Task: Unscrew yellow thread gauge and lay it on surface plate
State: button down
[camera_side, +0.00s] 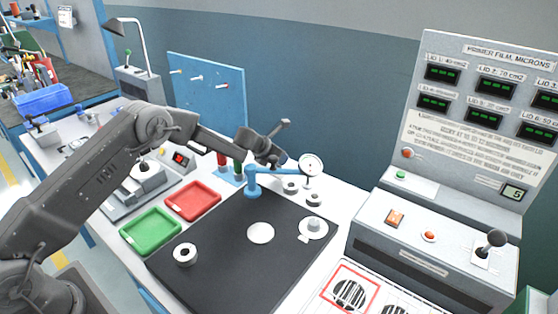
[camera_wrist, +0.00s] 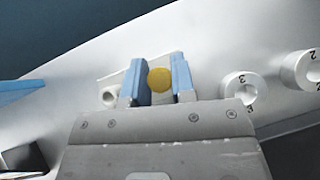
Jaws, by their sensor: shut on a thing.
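The yellow thread gauge (camera_wrist: 160,79) shows in the wrist view as a round yellow end between my gripper's two blue-padded fingers. My gripper (camera_wrist: 160,82) is shut on it. A pale block with a round hole (camera_wrist: 110,96) lies just behind and left of the fingers; I cannot tell whether the gauge is still threaded into anything. In the side view my gripper (camera_side: 274,162) is at the back of the bench, and the gauge is hidden there. The large dark plate (camera_side: 215,268), which looks like the surface plate, lies in front of it.
On the dark plate are a white ring (camera_side: 185,254), a white disc (camera_side: 260,233) and a disc with a grey knob (camera_side: 314,227). A blue stand (camera_side: 253,182) with a dial gauge (camera_side: 311,165) is close to my gripper. Red (camera_side: 193,201) and green (camera_side: 150,231) trays sit left.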

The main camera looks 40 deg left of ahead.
jog(key=shift+d, duration=0.3)
jog(key=c, duration=1.2)
grip_release()
jog(key=shift+a, duration=0.1)
jog(key=m+h, duration=0.2)
jog(key=shift+a+m+g, duration=0.35)
jog(key=shift+m+g, duration=0.05)
jog(key=shift+m+g+h, duration=0.4)
jog(key=shift+m+h, duration=0.3)
jog(key=shift+m, duration=0.3)
jog(key=shift+c, duration=0.6)
